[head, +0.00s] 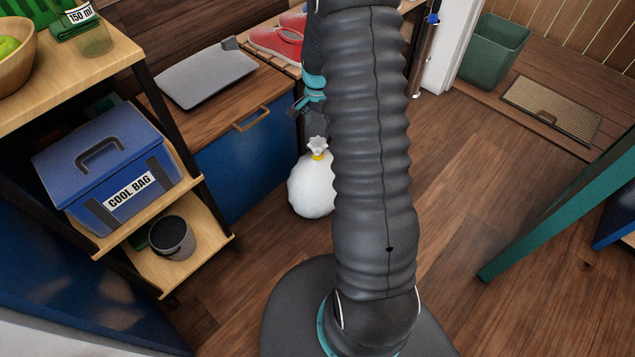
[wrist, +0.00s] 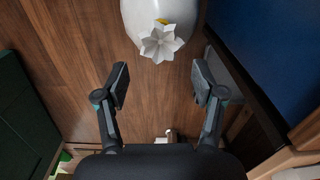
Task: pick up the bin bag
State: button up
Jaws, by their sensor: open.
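The bin bag (head: 310,190) is white and round, with a yellow tie and a gathered frilly top. In the head view it stands on the wooden floor by the blue cabinet, its right side hidden behind my arm. In the wrist view the bin bag (wrist: 150,15) is at the top edge and partly cut off, its frilly top pointing toward my gripper. My gripper (wrist: 160,82) is open and empty. Its two fingers are spread, with the bag's top just beyond the gap between them. In the head view my arm mostly hides the gripper.
A blue cabinet (head: 243,165) with a wooden top stands left of the bag. A shelf holds a blue cool bag (head: 110,165) and a dark bucket (head: 172,238). A teal table leg (head: 540,220) is at right. The floor (head: 455,190) between is clear.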

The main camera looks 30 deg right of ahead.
aim_at(318, 151)
notch_tip(318, 151, down, 12)
jog(key=shift+f, duration=0.1)
dwell(0.5)
jog(key=shift+c, duration=0.3)
grip_shut()
